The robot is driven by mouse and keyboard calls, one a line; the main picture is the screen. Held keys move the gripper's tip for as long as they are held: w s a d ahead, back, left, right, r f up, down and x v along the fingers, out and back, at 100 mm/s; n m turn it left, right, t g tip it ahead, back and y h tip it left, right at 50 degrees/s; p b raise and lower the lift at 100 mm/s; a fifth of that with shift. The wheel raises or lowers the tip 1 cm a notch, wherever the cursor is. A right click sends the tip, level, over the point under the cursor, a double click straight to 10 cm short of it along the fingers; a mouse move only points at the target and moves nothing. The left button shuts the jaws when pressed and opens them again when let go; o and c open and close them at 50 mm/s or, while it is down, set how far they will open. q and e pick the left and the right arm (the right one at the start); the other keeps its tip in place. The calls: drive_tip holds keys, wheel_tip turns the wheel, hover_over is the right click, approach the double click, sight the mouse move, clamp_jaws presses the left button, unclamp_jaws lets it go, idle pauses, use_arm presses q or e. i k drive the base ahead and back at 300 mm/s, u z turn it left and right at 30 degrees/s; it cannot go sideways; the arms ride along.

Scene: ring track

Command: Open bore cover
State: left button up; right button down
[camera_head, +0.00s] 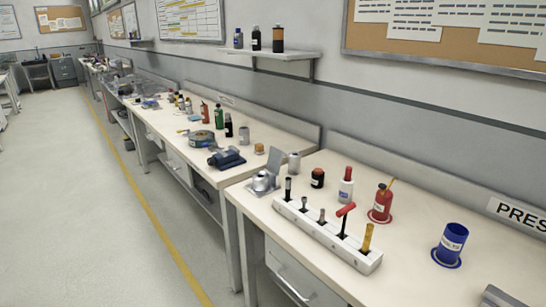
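No part of either gripper shows in the head view. I cannot pick out a bore cover for certain. A silver rounded metal piece (263,182) with a grey upright plate (276,164) behind it sits at the left end of the near bench (315,169); I cannot tell whether this is the cover. A grey block (499,298) is cut off by the bottom right edge, in front of a sign reading "PRESS" that is also cut off.
A white rack (322,237) holds several upright tools, one with a red handle (346,210). Behind it stand a white red-capped bottle (346,186), a red can (382,204) and a blue cup (450,244). More benches run back left. The floor (90,230) is clear.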

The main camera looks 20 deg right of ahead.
sight(275, 155)
drive_tip(key=u, duration=0.45)
drive_tip(key=i, duration=1.3)
